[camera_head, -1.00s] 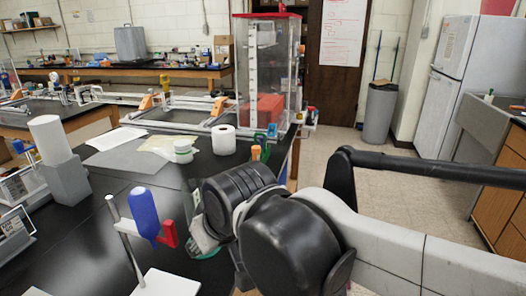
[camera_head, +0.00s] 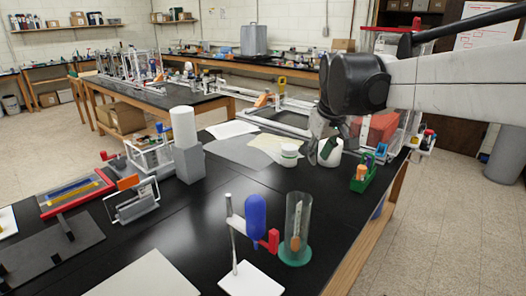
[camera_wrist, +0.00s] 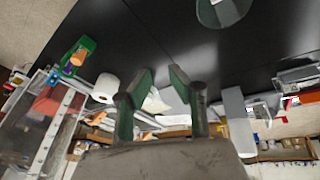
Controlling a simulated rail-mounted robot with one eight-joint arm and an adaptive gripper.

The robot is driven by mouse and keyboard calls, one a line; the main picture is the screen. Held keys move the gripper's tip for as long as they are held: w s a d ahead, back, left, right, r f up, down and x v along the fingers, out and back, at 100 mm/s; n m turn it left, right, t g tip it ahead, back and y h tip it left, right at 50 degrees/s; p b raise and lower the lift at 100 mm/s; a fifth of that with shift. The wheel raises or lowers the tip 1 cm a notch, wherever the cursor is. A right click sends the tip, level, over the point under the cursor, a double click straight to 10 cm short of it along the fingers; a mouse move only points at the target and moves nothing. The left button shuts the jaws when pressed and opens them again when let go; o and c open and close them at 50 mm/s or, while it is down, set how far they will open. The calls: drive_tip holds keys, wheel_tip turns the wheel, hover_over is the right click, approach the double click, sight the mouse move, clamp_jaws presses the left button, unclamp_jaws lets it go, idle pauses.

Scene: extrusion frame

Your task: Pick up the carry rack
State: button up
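A small green rack (camera_head: 369,180) holding orange, yellow and blue items stands near the right edge of the black bench. I take it to be the carry rack. It also shows at the upper left of the wrist view (camera_wrist: 88,43). My gripper (camera_head: 328,150) is above the bench, left of the rack in the head view, and apart from it. In the wrist view my gripper (camera_wrist: 160,76) has its green-padded fingers spread with a gap between them. It is open and empty.
A white paper roll (camera_head: 329,158) stands beside the rack. A clear tube on a green base (camera_head: 295,254) and a stand with a blue bulb (camera_head: 256,216) are nearer the front. A clear box with red contents (camera_head: 378,127) stands behind. Dark bench top is clear in front of the rack.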

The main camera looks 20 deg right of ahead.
drive_tip(key=w+d+r+p, duration=0.2)
drive_tip(key=w+d, duration=0.4)
drive_tip(key=d, duration=0.1)
drive_tip(key=n+g+y+p, duration=0.1)
drive_tip(key=n+g+p, duration=0.25)
drive_tip(key=p, duration=0.25)
hover_over(369, 174)
drive_tip(key=shift+m+g, duration=0.25)
drive_tip(key=shift+m, duration=0.2)
drive_tip(key=f, duration=0.8)
drive_tip(key=shift+w, duration=0.2)
drive_tip(key=shift+d+f, duration=0.2)
drive_tip(key=shift+f, duration=0.05)
drive_tip(key=shift+d+f, duration=0.1)
drive_tip(key=shift+f, duration=0.25)
wheel_tip(369, 174, down, 13)
drive_tip(key=shift+f+p, duration=0.1)
drive_tip(key=shift+p, duration=0.95)
clamp_jaws()
